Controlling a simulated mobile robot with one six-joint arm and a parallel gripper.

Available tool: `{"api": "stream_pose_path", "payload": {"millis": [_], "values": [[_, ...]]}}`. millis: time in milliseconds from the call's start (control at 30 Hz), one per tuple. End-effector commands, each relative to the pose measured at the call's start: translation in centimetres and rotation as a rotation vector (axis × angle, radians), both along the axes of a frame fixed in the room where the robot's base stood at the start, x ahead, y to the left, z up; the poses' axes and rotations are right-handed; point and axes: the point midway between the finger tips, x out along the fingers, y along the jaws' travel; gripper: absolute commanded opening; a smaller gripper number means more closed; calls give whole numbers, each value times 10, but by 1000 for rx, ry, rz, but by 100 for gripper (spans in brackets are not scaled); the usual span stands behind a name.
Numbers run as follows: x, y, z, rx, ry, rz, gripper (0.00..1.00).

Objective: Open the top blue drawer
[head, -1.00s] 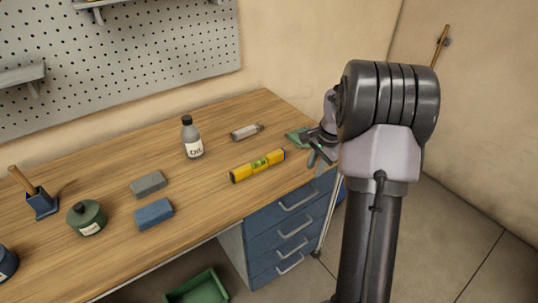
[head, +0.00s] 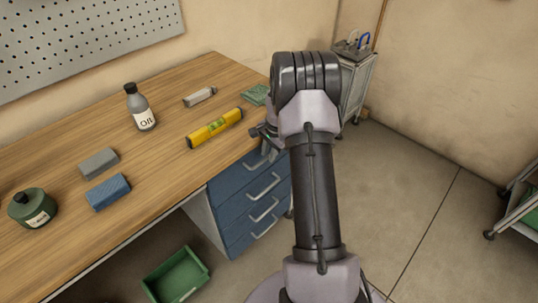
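The top blue drawer (head: 226,183) is the uppermost of several drawers under the right end of the wooden workbench. Its front looks flush with the drawers below it. Its pale bar handle (head: 257,163) shows to the left of my arm. My gripper (head: 264,142) is at the bench's right front edge, just above that handle. My arm hides most of it, so I cannot see whether its fingers are apart or whether they touch the handle.
On the workbench (head: 150,189) are a yellow level (head: 215,128), an oil bottle (head: 140,108), a blue block (head: 107,192), a grey block (head: 99,163) and a green tin (head: 32,208). A green bin (head: 176,277) is on the floor. A metal cart (head: 355,85) stands behind.

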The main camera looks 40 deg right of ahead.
Motion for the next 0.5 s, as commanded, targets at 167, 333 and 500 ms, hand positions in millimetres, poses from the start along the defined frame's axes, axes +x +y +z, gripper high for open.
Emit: {"api": "stream_pose_path", "payload": {"millis": [167,333,500], "values": [[0,0,0,0,0,0,22],[0,0,0,0,0,0,0],[0,0,1,0,0,0,0]]}}
